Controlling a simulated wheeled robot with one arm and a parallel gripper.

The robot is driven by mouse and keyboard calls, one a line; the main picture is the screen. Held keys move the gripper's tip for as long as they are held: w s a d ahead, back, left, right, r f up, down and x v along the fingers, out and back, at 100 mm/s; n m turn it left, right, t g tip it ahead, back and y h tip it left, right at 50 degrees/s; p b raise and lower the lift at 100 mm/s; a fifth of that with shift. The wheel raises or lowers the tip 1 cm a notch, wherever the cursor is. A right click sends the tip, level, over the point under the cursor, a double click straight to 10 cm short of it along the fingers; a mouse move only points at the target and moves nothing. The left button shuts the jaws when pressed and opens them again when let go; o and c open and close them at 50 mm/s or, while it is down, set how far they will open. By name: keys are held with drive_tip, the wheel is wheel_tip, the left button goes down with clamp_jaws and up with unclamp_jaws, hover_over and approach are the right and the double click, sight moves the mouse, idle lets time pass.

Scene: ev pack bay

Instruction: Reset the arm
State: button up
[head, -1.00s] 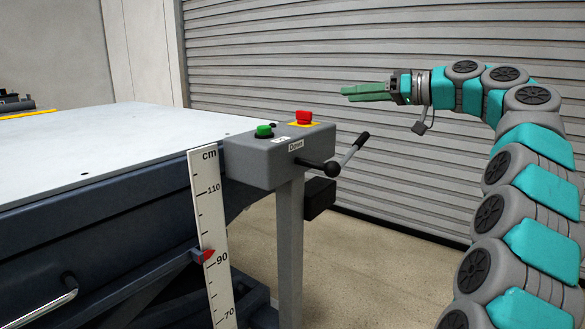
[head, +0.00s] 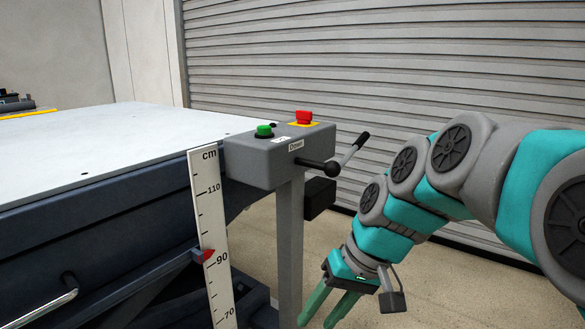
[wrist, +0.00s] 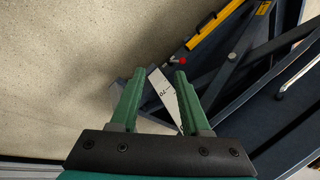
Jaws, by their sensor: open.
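My gripper (head: 330,306) points down toward the floor at the lower middle of the head view, to the right of the control box post. Its green fingers are apart with nothing between them. In the wrist view my gripper (wrist: 158,80) also shows open and empty, with the floor and part of the white cm scale (wrist: 160,88) beyond it. My teal and grey arm comes in from the right and bends downward.
A lift table (head: 110,150) fills the left. Its grey control box (head: 270,160) carries a green button (head: 264,131), a red button (head: 304,117) and a black-knobbed lever (head: 348,152). The scale (head: 210,220) has a red pointer (head: 208,255) slightly above 90. A grey shutter (head: 400,70) stands behind.

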drive_tip(key=s+d+f+m+g+h, duration=0.1)
drive_tip(key=s+d+f+h, duration=0.1)
drive_tip(key=s+d+f, duration=0.3)
drive_tip(key=s+d+f+g+h, duration=0.1)
drive_tip(key=s+d+f, duration=0.15)
drive_tip(key=s, duration=0.45)
drive_tip(key=s+d+f+m+h, duration=0.1)
drive_tip(key=s+d+f+h, duration=0.2)
drive_tip(key=s, duration=0.4)
wheel_tip(320, 180, down, 8)
drive_tip(key=y+b, duration=0.1)
drive_tip(key=b, duration=0.5)
drive_tip(key=shift+w, duration=0.3)
drive_tip(key=shift+a+r, duration=0.1)
